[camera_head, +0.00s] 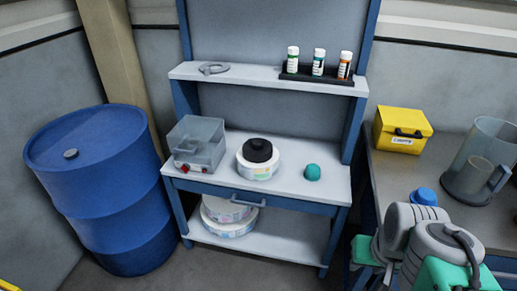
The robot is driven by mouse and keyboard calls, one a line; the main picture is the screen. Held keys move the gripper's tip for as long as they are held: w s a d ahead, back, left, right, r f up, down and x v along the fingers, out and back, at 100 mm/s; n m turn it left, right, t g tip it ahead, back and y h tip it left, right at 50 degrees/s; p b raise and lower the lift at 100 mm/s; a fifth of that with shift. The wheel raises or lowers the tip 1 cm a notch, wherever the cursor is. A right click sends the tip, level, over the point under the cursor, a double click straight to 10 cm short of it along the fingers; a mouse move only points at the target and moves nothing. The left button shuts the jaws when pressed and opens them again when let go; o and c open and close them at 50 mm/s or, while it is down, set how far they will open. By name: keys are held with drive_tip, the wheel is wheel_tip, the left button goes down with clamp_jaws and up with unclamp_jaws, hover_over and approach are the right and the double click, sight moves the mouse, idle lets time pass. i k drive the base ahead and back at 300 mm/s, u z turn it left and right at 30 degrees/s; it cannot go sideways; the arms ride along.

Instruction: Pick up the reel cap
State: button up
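A black round cap with a raised knob, which looks like the reel cap (257,150), sits on top of a white reel (259,171). The reel lies flat on the middle of the blue workbench's grey top. My arm, grey with teal parts, shows at the lower right, well apart from the cap. I can make out no gripper fingers in this view, and nothing touches the cap.
A clear box device (197,143) stands left of the reel, a teal ball (312,172) right. Bottles in a rack (317,77) and a grey ring (213,68) are on the upper shelf. A blue drum (97,180) stands left; a yellow box (402,130) sits on the right table.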

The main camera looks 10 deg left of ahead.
sight(255, 150)
drive_tip(key=u, duration=0.5)
drive_tip(key=i, duration=1.25)
drive_tip(key=u, duration=1.25)
drive_tip(key=i, duration=0.6)
drive_tip(key=u, duration=0.45)
